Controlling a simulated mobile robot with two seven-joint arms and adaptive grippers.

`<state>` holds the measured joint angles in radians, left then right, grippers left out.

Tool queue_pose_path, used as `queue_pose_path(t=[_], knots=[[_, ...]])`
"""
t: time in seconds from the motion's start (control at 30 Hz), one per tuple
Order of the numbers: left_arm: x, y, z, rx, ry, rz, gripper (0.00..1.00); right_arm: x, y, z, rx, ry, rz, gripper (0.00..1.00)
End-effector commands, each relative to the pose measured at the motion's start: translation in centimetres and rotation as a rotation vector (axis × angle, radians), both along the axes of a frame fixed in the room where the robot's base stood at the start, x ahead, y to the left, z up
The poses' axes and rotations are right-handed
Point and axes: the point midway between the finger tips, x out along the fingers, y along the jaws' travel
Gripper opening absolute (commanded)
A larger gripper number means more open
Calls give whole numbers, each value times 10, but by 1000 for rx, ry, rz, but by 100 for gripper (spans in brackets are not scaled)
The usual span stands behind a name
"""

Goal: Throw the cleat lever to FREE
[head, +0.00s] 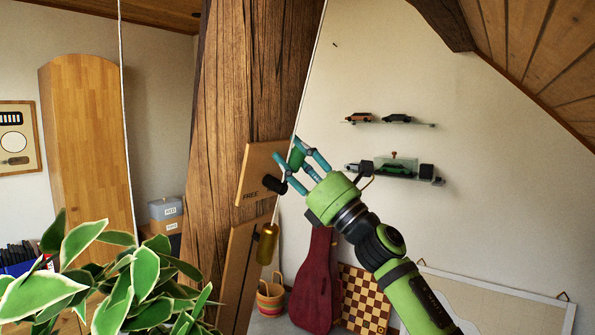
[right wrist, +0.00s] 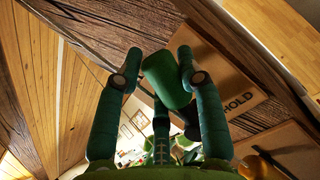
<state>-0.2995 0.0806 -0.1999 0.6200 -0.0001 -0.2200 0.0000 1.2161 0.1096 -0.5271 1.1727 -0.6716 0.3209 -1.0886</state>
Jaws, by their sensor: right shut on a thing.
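A wooden plate (head: 256,192) is fixed to the timber post, with FREE lettered near its lower end. HOLD shows on it in the right wrist view (right wrist: 238,102). The cleat lever has a green handle (head: 297,156) and a dark pivot (head: 274,185) on the plate. The handle stands up and to the right from the pivot, away from the FREE lettering. My right gripper (head: 296,154) is shut on the green handle, which also shows between the fingers in the right wrist view (right wrist: 168,80). My left gripper is out of view.
A brass weight (head: 267,244) hangs on a cord just below the plate, close to the post (head: 222,110). A leafy plant (head: 110,285) fills the lower left. Wall shelves with model cars (head: 397,118) are behind. A red instrument case (head: 317,285) stands below.

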Motion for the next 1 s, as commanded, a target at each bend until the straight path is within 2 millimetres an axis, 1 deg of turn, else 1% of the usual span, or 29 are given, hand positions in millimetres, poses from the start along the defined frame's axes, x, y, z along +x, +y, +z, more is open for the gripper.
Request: queue_pose_path(t=[0.03,0.1,0.2,0.4,0.7,1.0], knots=[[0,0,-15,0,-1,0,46,-3,2,-5,-23,-36,-11,0],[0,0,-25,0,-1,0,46,-6,4,-4,-58,-85,-29,0],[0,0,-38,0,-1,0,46,-11,7,-3,-112,-158,-57,0],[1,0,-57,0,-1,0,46,-20,13,-1,-218,-303,-115,0],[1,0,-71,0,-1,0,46,-33,25,-2,-377,-520,-193,0],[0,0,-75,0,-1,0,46,-42,34,-8,-505,-695,-260,0]])
